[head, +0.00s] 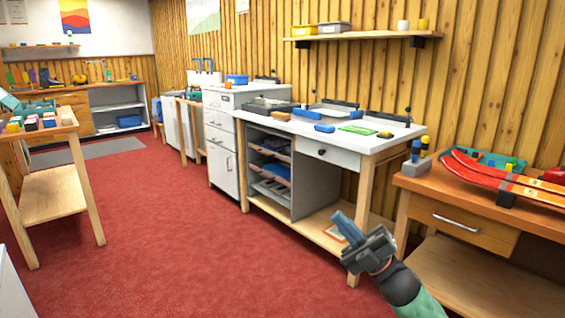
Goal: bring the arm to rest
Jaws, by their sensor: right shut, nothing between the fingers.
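My right gripper (347,226) comes in from the lower right on a dark wrist with a green sleeve-like link. Its blue fingers are shut with nothing between them. In the picture it overlaps the lower shelf and a front leg of the white-topped bench; it appears in front of them, touching nothing that I can make out. My left gripper is not in the view.
The white-topped bench (395,143) holds a green item (358,129) and blue items. A wooden bench (435,187) with red skis (500,178) stands at the right. A wooden table (52,197) stands at the left. The red floor (170,240) between is clear.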

